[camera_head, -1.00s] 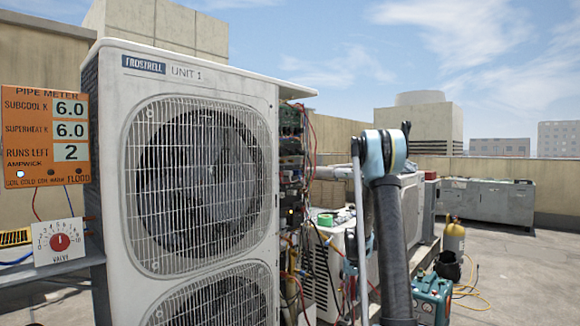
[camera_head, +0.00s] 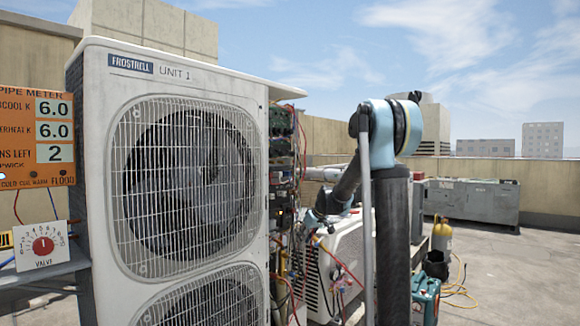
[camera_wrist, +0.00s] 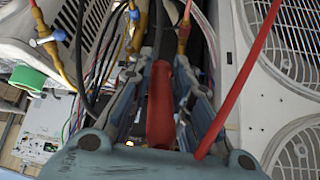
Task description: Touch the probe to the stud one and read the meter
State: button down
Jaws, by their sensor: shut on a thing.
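My gripper (camera_wrist: 165,105) is shut on a red probe (camera_wrist: 159,112), whose handle lies between the two fingers in the wrist view. In the head view my gripper (camera_head: 313,220) is small, beside the open wiring side of the condenser marked UNIT 1 (camera_head: 185,78). The probe's tip and any contact are too unclear to tell. I cannot single out stud one among the boards and wires (camera_head: 281,190). The orange pipe meter panel (camera_head: 40,135), cut by the left edge, shows 6.0, 6.0 and 2.
A red lead (camera_wrist: 243,75) crosses the wrist view near the fan grilles (camera_wrist: 285,45). Yellow hose fittings (camera_wrist: 57,58) and cables hang close around my fingers. A valve dial (camera_head: 42,245) stands left. A yellow cylinder (camera_head: 442,236) and teal case (camera_head: 425,298) stand right on open roof.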

jog(key=s+a+r+n+t+y, duration=0.1)
jog(key=a+r+t+y, duration=0.2)
jog(key=r, duration=1.3)
jog(key=a+r+n+t+y, duration=0.15)
jog(key=a+r+y, duration=0.3)
jog(key=r, duration=1.25)
jog(key=r+x, duration=0.1)
jog(key=x, duration=0.5)
jog(key=shift+w+a+f+g, duration=0.15)
jog(key=shift+w+g, duration=0.05)
jog(key=shift+g, duration=0.25)
jog(key=shift+w+a, duration=0.35)
jog(key=shift+s+d, duration=0.1)
jog(key=shift+s, duration=0.05)
jog(key=f+v, duration=0.1)
jog(key=v, duration=0.5)
jog(key=shift+s+d, duration=0.25)
jog(key=shift+d, duration=0.1)
dwell(0.4)
jog(key=shift+f, duration=0.2)
